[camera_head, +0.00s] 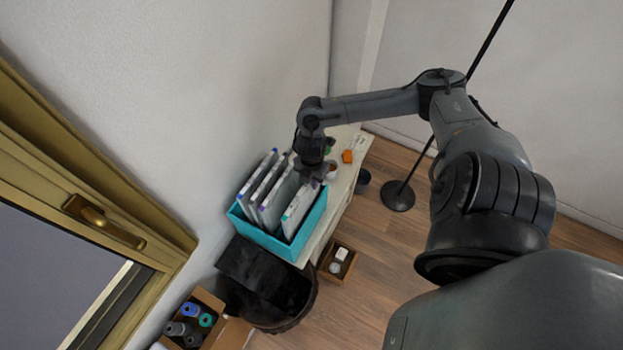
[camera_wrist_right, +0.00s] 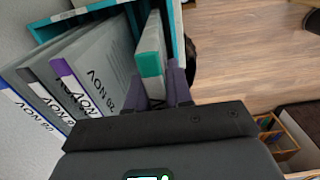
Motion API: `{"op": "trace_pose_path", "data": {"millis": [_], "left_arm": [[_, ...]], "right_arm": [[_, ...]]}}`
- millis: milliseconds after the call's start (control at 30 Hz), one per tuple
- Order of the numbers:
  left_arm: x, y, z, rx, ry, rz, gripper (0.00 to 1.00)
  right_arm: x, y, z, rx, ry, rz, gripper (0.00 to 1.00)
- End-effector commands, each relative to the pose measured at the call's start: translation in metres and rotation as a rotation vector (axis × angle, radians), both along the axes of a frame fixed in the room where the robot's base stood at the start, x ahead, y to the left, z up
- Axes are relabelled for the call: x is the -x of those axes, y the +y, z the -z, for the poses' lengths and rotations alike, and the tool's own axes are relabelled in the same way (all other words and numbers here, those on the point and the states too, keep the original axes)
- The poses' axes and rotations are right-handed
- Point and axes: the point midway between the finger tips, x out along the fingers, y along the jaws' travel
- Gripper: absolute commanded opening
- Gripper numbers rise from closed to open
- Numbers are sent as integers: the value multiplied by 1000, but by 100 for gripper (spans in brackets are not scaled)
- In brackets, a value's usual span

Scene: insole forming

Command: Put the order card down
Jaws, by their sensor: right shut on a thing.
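The order card appears to be the white, slab-like piece with a teal end (camera_wrist_right: 151,64); it also shows in the head view (camera_head: 299,207). It stands upright inside the teal box (camera_head: 236,213), at its right side. My right gripper (camera_head: 311,176) is above the back of the box. In the right wrist view its dark fingers (camera_wrist_right: 161,88) are shut on the teal-ended piece, one on each side. Whether its lower edge touches the box floor is hidden. My left gripper is in neither view.
Several grey folders (camera_wrist_right: 92,72) with coloured ends stand left of the held piece in the box. The box is on a pale narrow table (camera_head: 341,197) against the wall. An orange block (camera_head: 347,156) lies behind. A black bin (camera_head: 265,285) stands in front.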

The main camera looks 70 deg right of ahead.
Motion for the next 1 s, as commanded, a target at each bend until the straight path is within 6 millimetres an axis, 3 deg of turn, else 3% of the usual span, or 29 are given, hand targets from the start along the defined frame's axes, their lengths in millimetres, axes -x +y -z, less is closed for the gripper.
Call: {"op": "trace_pose_path", "data": {"millis": [200, 233, 400, 767, 1000], "left_arm": [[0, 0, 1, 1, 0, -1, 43], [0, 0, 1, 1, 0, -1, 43], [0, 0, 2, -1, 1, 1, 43], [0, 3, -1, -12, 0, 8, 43], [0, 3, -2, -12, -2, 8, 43]], "right_arm": [[0, 0, 3, 0, -1, 0, 0], [0, 0, 3, 0, 0, 0, 23], [0, 0, 3, 0, 0, 0, 46], [0, 0, -2, 0, -1, 0, 46], [-1, -1, -30, 3, -4, -3, 46]]}}
